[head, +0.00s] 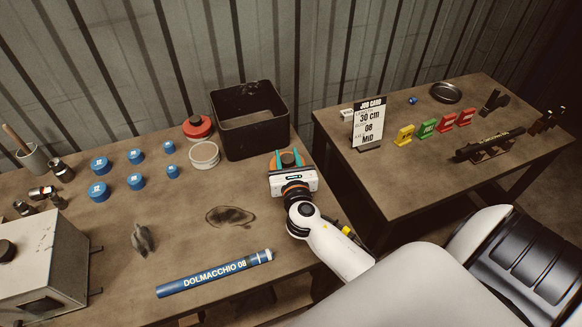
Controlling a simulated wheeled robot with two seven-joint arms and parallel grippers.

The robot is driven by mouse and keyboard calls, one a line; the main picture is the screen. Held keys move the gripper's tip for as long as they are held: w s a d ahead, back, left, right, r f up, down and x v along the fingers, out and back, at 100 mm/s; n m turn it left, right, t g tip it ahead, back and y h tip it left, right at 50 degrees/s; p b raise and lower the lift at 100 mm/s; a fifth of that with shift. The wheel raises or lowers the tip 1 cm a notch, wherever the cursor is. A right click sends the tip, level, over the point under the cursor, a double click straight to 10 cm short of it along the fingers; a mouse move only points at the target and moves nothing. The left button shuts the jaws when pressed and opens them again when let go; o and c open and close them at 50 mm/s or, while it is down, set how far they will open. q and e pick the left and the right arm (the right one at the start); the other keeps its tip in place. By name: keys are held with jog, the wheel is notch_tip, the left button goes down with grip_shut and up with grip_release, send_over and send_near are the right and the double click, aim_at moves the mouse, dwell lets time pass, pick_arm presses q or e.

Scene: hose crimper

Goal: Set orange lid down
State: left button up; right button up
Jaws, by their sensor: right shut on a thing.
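The orange lid (288,158) shows partly between the teal fingertips of my right gripper (287,161). My right gripper is shut on it, at the right end of the left workbench, just in front of the black bin's right corner. The gripper's white body hides the near part of the lid. I cannot tell whether the lid touches the bench top (185,200) or is held just above it. My left gripper is not in view.
The black open bin (250,139), a round white tub (204,154) and a red-topped container (198,127) stand nearby. Several blue caps (135,156) sit further left. A blue tube (213,275) lies in front. A second bench (415,185) stands right, across a gap.

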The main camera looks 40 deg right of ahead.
jog(key=shift+f+b, duration=0.6)
jog(key=shift+f, duration=1.8)
jog(key=shift+s+a+f+b, duration=0.1)
jog(key=shift+s+f+b, duration=0.15)
jog(key=shift+f+b, duration=0.4)
jog(key=o, duration=1)
jog(key=shift+a+f, duration=0.1)
jog(key=shift+f, duration=0.1)
jog(key=shift+r+p, duration=0.2)
jog(key=shift+p, duration=0.1)
jog(key=shift+r+p, duration=0.5)
jog(key=b+v, duration=0.2)
jog(key=v, duration=0.8)
jog(key=shift+s+a+r, duration=0.2)
jog(key=shift+s+a, duration=0.05)
jog(key=shift+s, duration=0.5)
